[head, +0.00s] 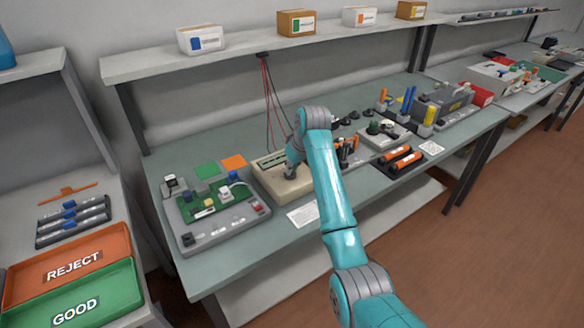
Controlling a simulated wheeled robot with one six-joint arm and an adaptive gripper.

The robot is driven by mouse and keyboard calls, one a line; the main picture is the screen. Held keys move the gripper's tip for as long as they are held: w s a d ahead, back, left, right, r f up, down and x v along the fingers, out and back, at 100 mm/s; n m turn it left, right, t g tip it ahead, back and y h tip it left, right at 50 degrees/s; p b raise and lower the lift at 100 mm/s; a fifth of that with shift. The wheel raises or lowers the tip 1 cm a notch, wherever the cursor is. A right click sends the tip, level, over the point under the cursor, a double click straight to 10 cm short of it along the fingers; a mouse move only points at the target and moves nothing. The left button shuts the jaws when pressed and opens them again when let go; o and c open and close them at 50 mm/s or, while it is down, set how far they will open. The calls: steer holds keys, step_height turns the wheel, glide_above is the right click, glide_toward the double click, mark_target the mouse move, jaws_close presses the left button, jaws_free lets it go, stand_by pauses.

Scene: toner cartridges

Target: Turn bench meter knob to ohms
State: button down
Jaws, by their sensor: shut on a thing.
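The bench meter (265,180) is a beige box with a dark display strip (272,162) along its back edge, on the grey-green bench. My gripper (290,176) points down onto the meter's top face and is shut on the meter's knob. The knob is small and mostly hidden by the gripper, so its pointer and the markings around it cannot be read. The display is too small to read.
A board fixture with a green circuit board (222,207) stands close left of the meter. A white printed card (302,214) lies in front. Red and black leads (268,95) hang behind. Tool holders and orange cylinders (402,160) stand to the right.

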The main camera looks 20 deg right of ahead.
steer(key=m+h, duration=0.1)
steer(key=m, duration=0.3)
steer(key=m+h, duration=0.1)
steer(key=m, duration=0.1)
steer(key=shift+a+h, duration=0.3)
steer(key=m+h, duration=0.1)
steer(key=m, duration=0.2)
steer(key=m+g+h, duration=0.1)
steer(key=m, duration=0.2)
steer(key=shift+a+m, duration=0.15)
steer(key=shift+m, duration=0.15)
steer(key=c, duration=1.2)
jaws_free()
steer(key=shift+c, duration=0.2)
steer(key=v, duration=1.2)
steer(key=shift+a, duration=0.15)
steer(key=shift+w+f, duration=0.1)
steer(key=shift+f, duration=0.05)
